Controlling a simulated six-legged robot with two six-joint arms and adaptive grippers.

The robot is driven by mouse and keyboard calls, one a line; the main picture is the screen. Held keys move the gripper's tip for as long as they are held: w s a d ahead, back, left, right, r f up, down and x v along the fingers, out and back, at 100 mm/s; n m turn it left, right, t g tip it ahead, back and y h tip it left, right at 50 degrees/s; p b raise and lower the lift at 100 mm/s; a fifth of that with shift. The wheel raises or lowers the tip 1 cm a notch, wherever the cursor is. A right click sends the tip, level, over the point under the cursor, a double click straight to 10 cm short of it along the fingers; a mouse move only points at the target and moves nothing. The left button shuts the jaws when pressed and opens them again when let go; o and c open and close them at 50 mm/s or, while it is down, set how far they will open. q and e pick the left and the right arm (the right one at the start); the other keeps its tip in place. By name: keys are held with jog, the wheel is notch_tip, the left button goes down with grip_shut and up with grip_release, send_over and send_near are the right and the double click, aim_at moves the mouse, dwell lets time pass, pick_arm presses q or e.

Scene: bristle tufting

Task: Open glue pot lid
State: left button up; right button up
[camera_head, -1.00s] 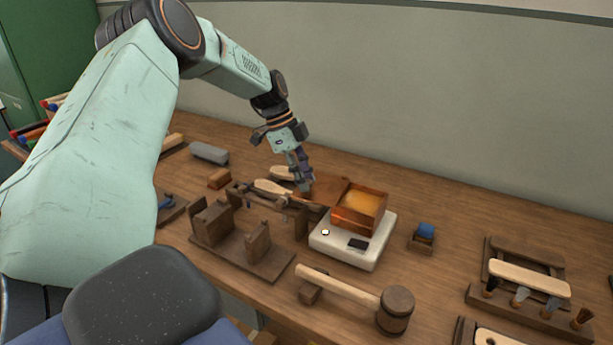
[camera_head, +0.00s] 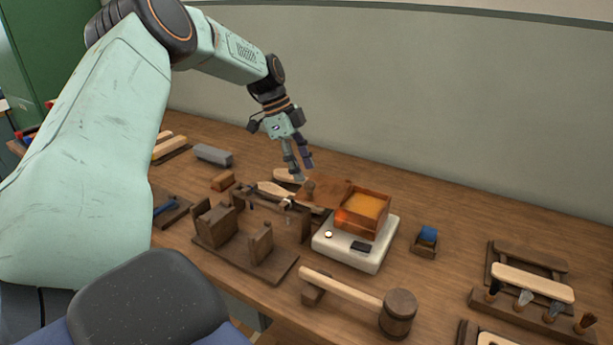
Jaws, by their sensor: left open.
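The glue pot (camera_head: 358,219) is a copper-coloured square box on a white heater base (camera_head: 346,251), with amber glue showing inside. Its copper lid (camera_head: 328,192) is swung open to the left side of the pot and lies roughly level, with a small brown knob (camera_head: 309,187) near its far left end. My left gripper (camera_head: 304,172) is above and slightly left of the lid, fingers pointing down. It is open and holds nothing; its tips look apart from the knob. My right gripper is not in view.
A wooden clamp fixture (camera_head: 245,245) stands left of the pot. A mallet (camera_head: 395,312) lies in front, and a small holder with a blue top (camera_head: 427,237) stands to the right. A brush rack (camera_head: 530,285) is at far right. Bare bench lies behind the pot.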

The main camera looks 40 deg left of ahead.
pick_arm(q)
jog(key=v, duration=0.8)
jog(key=shift+w+r, duration=0.1)
jog(key=shift+r, duration=0.05)
